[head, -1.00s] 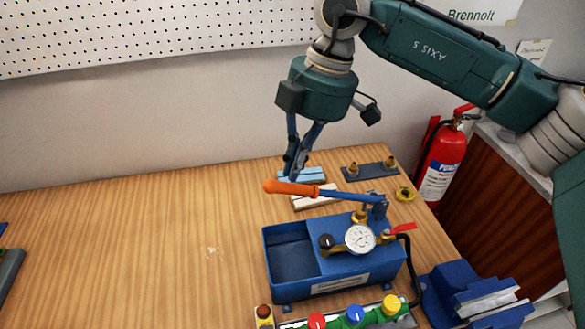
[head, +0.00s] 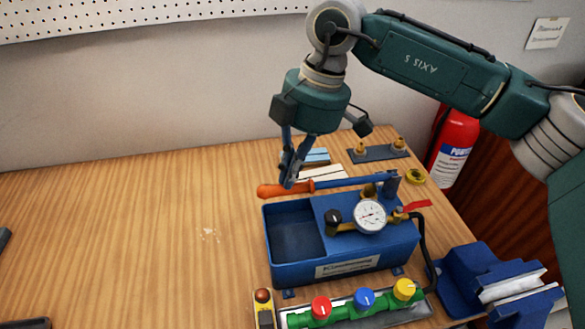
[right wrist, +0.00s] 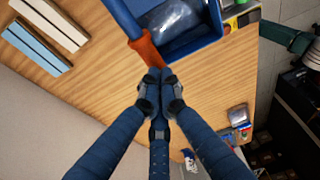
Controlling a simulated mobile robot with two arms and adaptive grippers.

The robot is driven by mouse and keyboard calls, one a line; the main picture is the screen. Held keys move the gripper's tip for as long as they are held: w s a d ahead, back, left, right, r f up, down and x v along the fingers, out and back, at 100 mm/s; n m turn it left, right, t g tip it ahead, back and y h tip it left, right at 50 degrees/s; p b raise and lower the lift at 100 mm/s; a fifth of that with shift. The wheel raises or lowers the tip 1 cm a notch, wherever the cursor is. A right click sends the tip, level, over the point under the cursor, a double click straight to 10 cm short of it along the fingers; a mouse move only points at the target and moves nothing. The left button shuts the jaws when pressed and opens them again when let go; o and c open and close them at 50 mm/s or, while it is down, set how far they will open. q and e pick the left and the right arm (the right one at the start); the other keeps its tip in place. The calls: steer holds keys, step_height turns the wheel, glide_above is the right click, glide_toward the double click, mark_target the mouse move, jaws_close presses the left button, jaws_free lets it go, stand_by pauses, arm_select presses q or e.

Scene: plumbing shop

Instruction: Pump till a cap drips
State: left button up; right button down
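A blue test pump (head: 345,265) stands on the bench, with an open tank (head: 292,232) at its left and a round white gauge (head: 370,216). Its lever has an orange grip (head: 272,190) and lies nearly level, just above the tank's back edge. My right gripper (head: 288,184) has its fingers together, pointing down, with the tips at the orange grip. In the right wrist view, the closed tips (right wrist: 158,74) meet the grip's end (right wrist: 146,48). A green pipe (head: 342,312) with red (head: 321,307), blue (head: 364,299) and yellow (head: 404,289) caps lies in front. I see no drip. My left gripper is out of view.
Behind the lever are pale blocks (head: 322,173) and a plate with brass fittings (head: 378,153). The bench's left side is mostly clear.

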steer(key=b+x, duration=0.1)
steer(key=x, duration=0.2)
steer(key=shift+d+b, duration=0.2)
steer(key=shift+b, duration=0.15)
steer(key=shift+r+p, duration=0.45)
steer(key=a+p+v, duration=0.1)
steer(key=p+v, duration=0.5)
steer(key=v, duration=0.6)
steer(key=shift+p, duration=0.4)
steer(key=shift+s+r, duration=0.1)
steer(key=shift+s, duration=0.05)
step_height(320, 180, up, 5)
steer(key=p, duration=0.3)
